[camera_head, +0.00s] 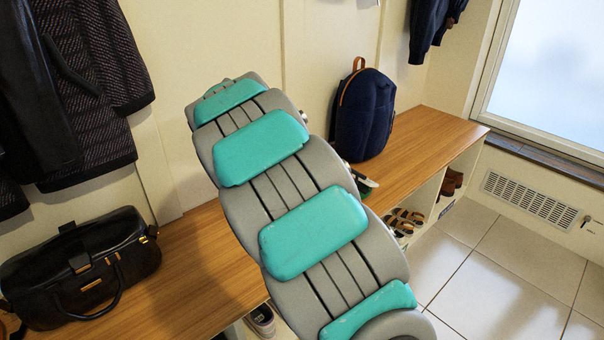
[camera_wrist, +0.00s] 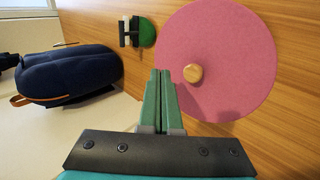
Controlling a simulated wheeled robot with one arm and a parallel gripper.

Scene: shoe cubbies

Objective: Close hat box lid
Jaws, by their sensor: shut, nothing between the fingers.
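The hat box lid (camera_wrist: 230,50) is a pink round disc with a small wooden knob (camera_wrist: 193,73) in the wrist view. It is seen face-on, and the box sides below it are hidden, so I cannot tell whether it is fully down. My gripper (camera_wrist: 162,73) is shut and empty, with its green fingertips just left of the knob and over or beside the lid's edge. I cannot tell whether they touch the lid. In the head view my arm hides the hat box and the gripper.
A navy backpack (camera_head: 365,112) stands on the wooden bench (camera_head: 430,128); a black handbag (camera_head: 82,268) sits at its left end. A small green-and-dark object (camera_wrist: 141,32) lies near the lid. Shoes (camera_head: 404,221) fill cubbies below. Coats (camera_head: 75,85) hang at left. The tiled floor (camera_head: 500,270) is clear.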

